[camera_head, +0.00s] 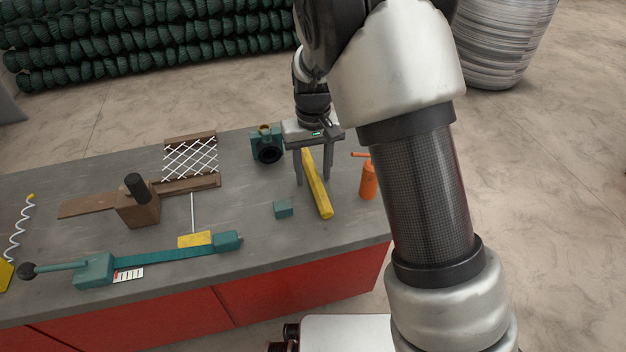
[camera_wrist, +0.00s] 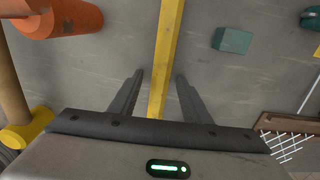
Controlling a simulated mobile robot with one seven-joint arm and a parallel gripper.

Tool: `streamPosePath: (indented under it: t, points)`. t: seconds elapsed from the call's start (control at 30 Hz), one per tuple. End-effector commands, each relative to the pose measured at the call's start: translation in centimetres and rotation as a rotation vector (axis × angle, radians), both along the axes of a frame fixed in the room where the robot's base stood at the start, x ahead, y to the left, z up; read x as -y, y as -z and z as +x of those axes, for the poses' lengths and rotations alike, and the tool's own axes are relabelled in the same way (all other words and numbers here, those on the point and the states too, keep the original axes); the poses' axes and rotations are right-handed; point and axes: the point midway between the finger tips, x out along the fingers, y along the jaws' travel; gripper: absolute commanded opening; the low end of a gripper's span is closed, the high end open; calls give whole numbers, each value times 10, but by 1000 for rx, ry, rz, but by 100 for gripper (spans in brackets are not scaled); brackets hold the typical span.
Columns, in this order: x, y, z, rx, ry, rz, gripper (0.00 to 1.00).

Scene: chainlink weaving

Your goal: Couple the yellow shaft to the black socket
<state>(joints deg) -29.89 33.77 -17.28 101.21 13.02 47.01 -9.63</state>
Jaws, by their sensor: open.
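The yellow shaft (camera_head: 318,192) lies on the grey bench, a long square-looking bar pointing toward the front edge. In the wrist view the shaft (camera_wrist: 164,50) runs between my two fingers. My gripper (camera_head: 313,181) points down over the shaft's back part, one finger on each side. The fingers (camera_wrist: 158,76) are open, with gaps to the shaft. I cannot tell how high the fingertips are above the bench. The black socket (camera_head: 268,155) is a dark ring on a teal housing (camera_head: 256,146), left of my gripper. I cannot make it out in the wrist view.
An orange can (camera_head: 369,180) stands close to the right of the shaft. A small teal block (camera_head: 283,209) lies to its left. Further left are a wire mesh panel (camera_head: 190,158), a wooden block with a black knob (camera_head: 139,205) and a teal lever tool (camera_head: 165,256).

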Motion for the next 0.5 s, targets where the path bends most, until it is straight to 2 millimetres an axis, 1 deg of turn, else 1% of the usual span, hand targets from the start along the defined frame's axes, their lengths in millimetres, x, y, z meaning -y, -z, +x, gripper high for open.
streamPosePath:
  t: [0.17, 0.2, 0.43, 0.47, 0.5]
  points:
    - [0, 1, 0, 1, 0, 0, 44]
    - [0, 1, 0, 1, 0, 0, 42]
    - [0, 1, 0, 1, 0, 0, 3]
    - [0, 1, 0, 1, 0, 0, 0]
    - [0, 1, 0, 1, 0, 0, 0]
